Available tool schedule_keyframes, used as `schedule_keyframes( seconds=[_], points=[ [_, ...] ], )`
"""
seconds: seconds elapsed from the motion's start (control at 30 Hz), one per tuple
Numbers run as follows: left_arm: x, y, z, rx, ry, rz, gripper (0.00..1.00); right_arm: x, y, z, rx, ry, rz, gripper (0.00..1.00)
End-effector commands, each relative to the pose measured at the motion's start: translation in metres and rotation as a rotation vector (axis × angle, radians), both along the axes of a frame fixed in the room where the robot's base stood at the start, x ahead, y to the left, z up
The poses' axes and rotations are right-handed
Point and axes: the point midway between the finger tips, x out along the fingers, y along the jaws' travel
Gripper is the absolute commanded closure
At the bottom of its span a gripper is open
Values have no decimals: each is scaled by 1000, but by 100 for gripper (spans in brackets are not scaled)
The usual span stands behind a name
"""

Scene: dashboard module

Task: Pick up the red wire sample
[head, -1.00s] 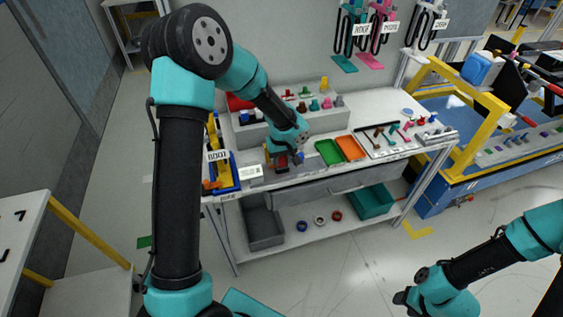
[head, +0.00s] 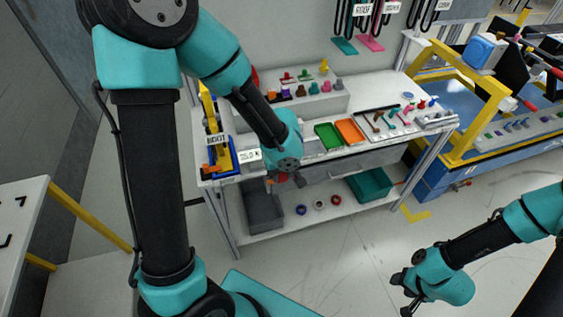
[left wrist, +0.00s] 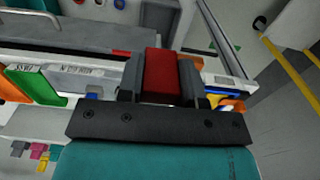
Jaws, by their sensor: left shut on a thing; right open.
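The red wire sample (left wrist: 162,76) shows in the left wrist view as a red block between the two dark fingers of my left gripper (head: 285,181). The gripper is shut on it. In the head view this gripper is in front of the workbench's front edge, and only a small reddish patch shows at its fingers, so the sample is mostly hidden there. My right gripper (head: 404,292) is open and empty at the lower right, over the floor and well apart from the bench.
The workbench (head: 385,155) carries a green tray (head: 328,136), an orange tray (head: 350,132), small coloured parts and a blue bin (head: 220,158) at its left. A grey bin (head: 264,211), tape rolls and a teal bin (head: 370,185) stand on the lower shelf. Floor in front is clear.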

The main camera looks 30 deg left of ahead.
Motion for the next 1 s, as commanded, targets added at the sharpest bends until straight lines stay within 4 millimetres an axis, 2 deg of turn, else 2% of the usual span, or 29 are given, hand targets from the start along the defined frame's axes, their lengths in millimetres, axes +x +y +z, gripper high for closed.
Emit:
schedule_keyframes(
  seconds=[0.77, 0.87, 1.0],
  points=[
    [-3, -2, 1, 0, -1, -1, 95, 0, 0, 0, 0, 0, 0, 51],
    [1, -2, 1, 3, -3, -9, 95, 0, 0, 0, 0, 0, 0, 51],
    [21, -2, 5, 13, -10, -47, 95, 0, 0, 0, 0, 0, 0, 51]
  ],
)
